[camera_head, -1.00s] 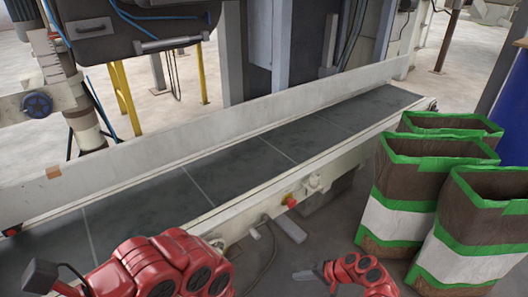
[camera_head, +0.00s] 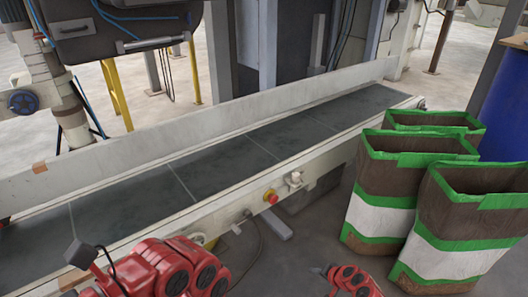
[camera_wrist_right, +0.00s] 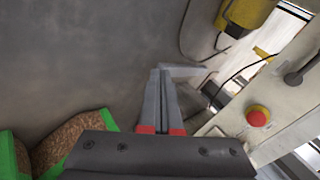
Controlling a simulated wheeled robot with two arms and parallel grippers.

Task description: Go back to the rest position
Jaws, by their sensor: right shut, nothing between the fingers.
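My left arm's red links (camera_head: 165,268) show at the bottom left, in front of the conveyor's near edge. My left gripper's fingers are outside the picture.
Three open brown bags with green and white bands (camera_head: 385,205) stand at the right. A red button (camera_head: 271,196) is on the conveyor's side and shows in the right wrist view (camera_wrist_right: 257,116). A blue drum (camera_head: 490,125) stands behind the bags. The belt is empty.

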